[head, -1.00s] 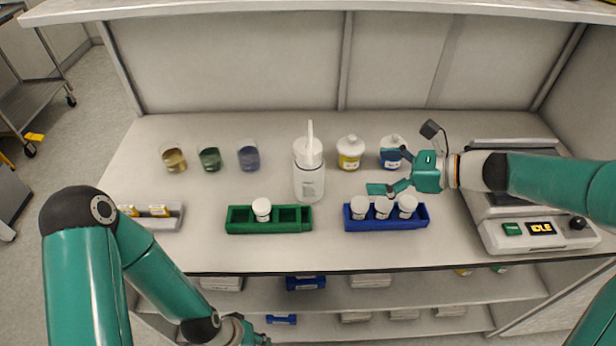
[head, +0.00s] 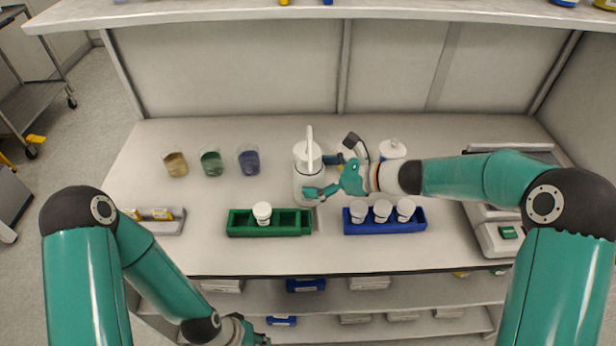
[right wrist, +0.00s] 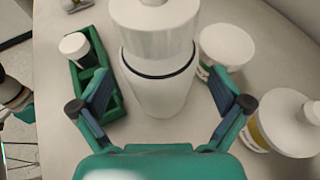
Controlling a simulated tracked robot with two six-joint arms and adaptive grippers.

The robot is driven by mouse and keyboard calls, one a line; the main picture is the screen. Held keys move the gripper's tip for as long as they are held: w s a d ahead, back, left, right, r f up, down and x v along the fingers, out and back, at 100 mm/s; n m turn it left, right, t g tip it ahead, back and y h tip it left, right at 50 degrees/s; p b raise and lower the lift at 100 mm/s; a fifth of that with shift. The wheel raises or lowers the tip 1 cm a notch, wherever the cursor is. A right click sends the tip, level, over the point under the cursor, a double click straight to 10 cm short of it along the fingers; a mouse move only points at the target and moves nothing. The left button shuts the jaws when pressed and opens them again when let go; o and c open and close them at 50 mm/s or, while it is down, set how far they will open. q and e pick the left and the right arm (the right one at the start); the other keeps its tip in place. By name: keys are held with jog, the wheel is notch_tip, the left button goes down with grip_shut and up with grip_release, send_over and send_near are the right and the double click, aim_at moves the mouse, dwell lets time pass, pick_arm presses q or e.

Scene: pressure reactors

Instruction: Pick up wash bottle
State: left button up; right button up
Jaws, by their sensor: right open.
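The white wash bottle (head: 303,184) stands upright on the bench near the middle in the head view, its spout pointing up. It also fills the centre of the right wrist view (right wrist: 160,90). My right gripper (head: 328,176) is open, with its fingers on either side of the bottle in the head view. In the right wrist view the two fingers (right wrist: 165,100) are spread wide, with visible gaps to the bottle. My left gripper (head: 243,334) is low at the bottom of the head view, below the bench top; its fingers are not clear.
A green rack (head: 240,229) with one white-capped vial stands in front of the bottle. A blue rack (head: 385,229) holds several vials. A white-capped bottle (head: 393,149) stands right of my gripper. Three beakers (head: 211,161) stand at left. An overhead shelf (head: 200,12) spans the back.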

jog(key=shift+x, duration=1.1)
jog(key=c, duration=0.9)
jog(key=shift+o, duration=0.2)
jog(key=shift+r, duration=0.1)
jog(key=shift+r, duration=0.1)
